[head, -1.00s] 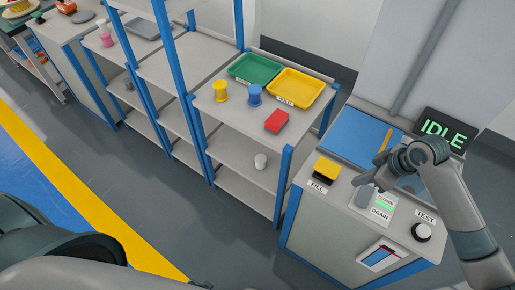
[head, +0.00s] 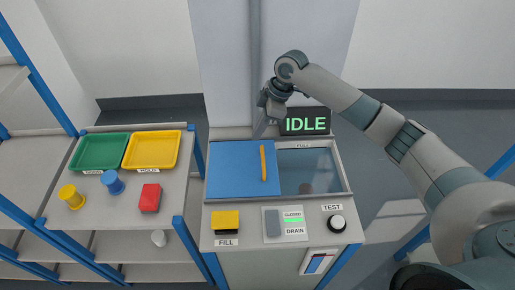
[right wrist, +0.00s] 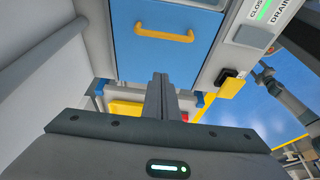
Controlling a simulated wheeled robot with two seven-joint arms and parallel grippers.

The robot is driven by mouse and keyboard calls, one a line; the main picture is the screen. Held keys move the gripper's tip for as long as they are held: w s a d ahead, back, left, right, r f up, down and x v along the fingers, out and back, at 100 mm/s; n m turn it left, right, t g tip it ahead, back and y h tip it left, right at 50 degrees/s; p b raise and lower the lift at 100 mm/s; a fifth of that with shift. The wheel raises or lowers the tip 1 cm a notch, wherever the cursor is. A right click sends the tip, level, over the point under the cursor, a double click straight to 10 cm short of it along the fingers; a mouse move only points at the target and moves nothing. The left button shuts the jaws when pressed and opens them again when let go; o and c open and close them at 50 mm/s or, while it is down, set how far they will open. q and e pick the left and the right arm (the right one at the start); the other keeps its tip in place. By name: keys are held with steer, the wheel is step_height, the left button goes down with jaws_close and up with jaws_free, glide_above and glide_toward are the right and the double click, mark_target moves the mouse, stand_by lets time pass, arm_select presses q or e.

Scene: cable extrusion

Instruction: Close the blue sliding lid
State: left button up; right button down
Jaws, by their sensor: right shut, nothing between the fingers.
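The blue sliding lid (head: 228,170) covers the left part of the machine's top opening (head: 312,172) in the head view. The right part is uncovered. A yellow handle (head: 263,163) stands near the lid's right edge. The lid (right wrist: 140,60) and handle (right wrist: 164,36) also show in the right wrist view. My right gripper (head: 263,128) is shut and empty above the back edge of the machine, beyond the handle and apart from it. Its closed fingers (right wrist: 163,78) show in the right wrist view. My left gripper is out of view.
A display reading IDLE (head: 305,122) stands just right of my right gripper. A shelf with green (head: 100,152) and yellow (head: 152,150) trays stands left.

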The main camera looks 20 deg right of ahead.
steer(key=shift+f, duration=0.1)
steer(key=p, duration=0.4)
glide_above(260, 165)
steer(key=a, duration=0.4)
steer(key=f, duration=0.8)
steer(key=shift+w+f, duration=0.35)
steer(key=shift+w, duration=0.05)
steer(key=d, duration=0.1)
steer(key=p, duration=0.1)
steer(key=d+f+p, duration=0.1)
steer(key=shift+s+d, duration=0.3)
steer(key=shift+s, duration=0.05)
steer(key=shift+s+d+f, duration=0.15)
steer(key=shift+d+f, duration=0.05)
steer(key=shift+d, duration=0.4)
